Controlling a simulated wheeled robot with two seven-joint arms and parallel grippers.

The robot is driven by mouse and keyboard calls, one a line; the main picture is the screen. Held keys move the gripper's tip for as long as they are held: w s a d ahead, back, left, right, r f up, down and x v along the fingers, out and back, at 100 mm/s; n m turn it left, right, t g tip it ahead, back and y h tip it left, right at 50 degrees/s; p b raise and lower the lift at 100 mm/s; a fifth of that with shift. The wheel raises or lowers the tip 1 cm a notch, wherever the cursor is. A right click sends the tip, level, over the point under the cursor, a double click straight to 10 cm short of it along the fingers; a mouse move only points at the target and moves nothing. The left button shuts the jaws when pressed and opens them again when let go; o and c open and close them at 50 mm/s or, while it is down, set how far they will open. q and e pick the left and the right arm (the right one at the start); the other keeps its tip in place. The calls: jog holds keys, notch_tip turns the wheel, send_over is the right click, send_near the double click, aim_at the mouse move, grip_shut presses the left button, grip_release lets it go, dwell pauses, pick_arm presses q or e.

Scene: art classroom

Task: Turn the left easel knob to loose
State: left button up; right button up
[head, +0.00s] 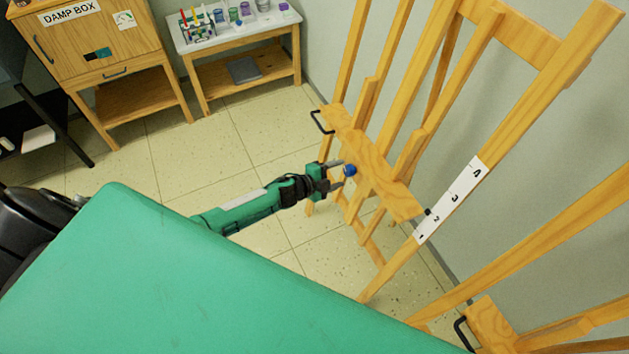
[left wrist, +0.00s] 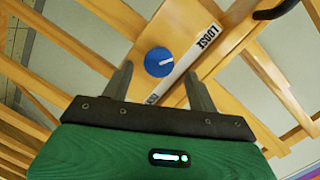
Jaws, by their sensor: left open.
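The blue easel knob (head: 350,170) is on the wooden easel (head: 375,165) in the head view. In the left wrist view the knob (left wrist: 159,62) is a round blue disc with a white pointer line, mounted on wood. A white label strip (left wrist: 190,62) beside it reads "LOOSE" at its upper right end; the text at the other end is mostly hidden. My left gripper (head: 345,175) is open, its fingers close to the knob. In the wrist view the fingers (left wrist: 158,90) stand apart, with the knob between and beyond their tips. Contact cannot be told. My right gripper is not in view.
A black handle (head: 321,122) sticks out at the easel ledge's left end. A second easel (head: 490,325) stands at lower right. A damp box cabinet (head: 90,50) and a small table (head: 235,40) with jars stand at the back. Floor between is clear.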

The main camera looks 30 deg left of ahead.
pick_arm(q)
jog(key=b+v, duration=0.1)
jog(key=v, duration=0.9)
jog(key=shift+s+a, duration=0.15)
jog(key=shift+s, duration=0.1)
jog(key=shift+r, duration=0.1)
jog(key=s+a+f+n+g+y, duration=0.25)
jog(key=s+f+n, duration=0.35)
jog(key=f, duration=0.7)
jog(key=s+a+f+n+g+y, duration=0.1)
jog(key=s+a+f+n+y, duration=0.3)
jog(key=s+f, duration=0.6)
jog(key=s+d+f+n+g, duration=0.2)
jog(key=s+f, duration=0.4)
jog(key=s, duration=0.4)
jog(key=s+d+f+n+g, duration=0.2)
jog(key=s+f, duration=0.3)
jog(key=s, duration=0.5)
jog(key=s+d+f+n+g, duration=0.2)
jog(key=s+f+g, duration=0.2)
jog(key=s, duration=0.6)
notch_tip(320, 180, down, 3)
jog(key=shift+s+r+n+y, duration=0.15)
jog(key=shift+s+n+y, duration=0.15)
jog(key=shift+s+y, duration=0.15)
